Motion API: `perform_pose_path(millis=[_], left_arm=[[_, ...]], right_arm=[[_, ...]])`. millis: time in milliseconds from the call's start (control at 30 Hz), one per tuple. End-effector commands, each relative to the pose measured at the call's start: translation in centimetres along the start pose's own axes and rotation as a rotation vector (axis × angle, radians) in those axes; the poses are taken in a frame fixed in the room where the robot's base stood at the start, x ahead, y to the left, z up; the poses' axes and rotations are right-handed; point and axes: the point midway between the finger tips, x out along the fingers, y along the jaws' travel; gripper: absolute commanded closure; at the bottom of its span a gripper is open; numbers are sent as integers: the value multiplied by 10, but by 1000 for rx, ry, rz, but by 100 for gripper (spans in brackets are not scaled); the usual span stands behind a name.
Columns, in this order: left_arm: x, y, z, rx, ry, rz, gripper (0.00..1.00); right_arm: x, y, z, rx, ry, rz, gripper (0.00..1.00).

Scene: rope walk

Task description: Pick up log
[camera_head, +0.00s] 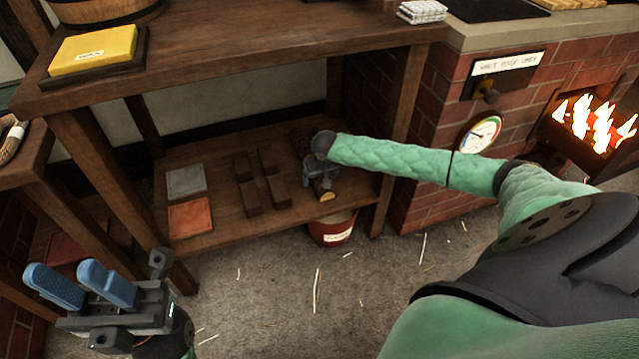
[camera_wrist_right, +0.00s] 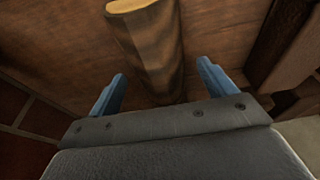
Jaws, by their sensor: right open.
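The log (camera_head: 327,194) lies on the lower shelf of the wooden table, a brown piece with a pale cut end. My right gripper (camera_head: 318,184) is over it, and the gripper and arm hide part of it. In the right wrist view the log (camera_wrist_right: 150,45) lies between the two blue fingers of my right gripper (camera_wrist_right: 160,85), which are open with a gap on each side. I cannot tell how far the fingertips are above the shelf. My left gripper (camera_head: 82,283) is at the lower left, its two blue fingers apart and empty, far from the log.
The lower shelf (camera_head: 225,165) also holds several dark brown blocks (camera_head: 262,178), a grey square (camera_head: 186,181) and an orange square (camera_head: 190,216). The tabletop (camera_head: 250,55) is above my right gripper. A table leg (camera_head: 397,140) and brick oven (camera_head: 430,130) stand to the right. A red bucket (camera_head: 333,231) is below.

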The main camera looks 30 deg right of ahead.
Motion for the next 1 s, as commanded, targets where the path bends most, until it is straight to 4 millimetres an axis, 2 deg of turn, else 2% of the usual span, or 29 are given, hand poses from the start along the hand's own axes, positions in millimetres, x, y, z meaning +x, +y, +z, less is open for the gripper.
perform_pose_path(millis=[67,267,367,567,833,1000], left_arm=[[-4,0,0,2,-7,5,62],[-4,1,1,3,-12,8,62],[-4,1,0,3,-12,8,62],[-3,1,0,3,-9,6,62],[0,0,1,3,-4,3,62],[9,-1,0,-2,4,-5,62]], right_arm=[[6,0,-1,0,1,0,17],[6,0,-1,0,1,-1,17],[6,0,-1,0,1,-1,33],[6,0,0,0,1,0,71],[3,0,-2,0,2,-1,72],[-18,0,-8,0,2,-2,72]])
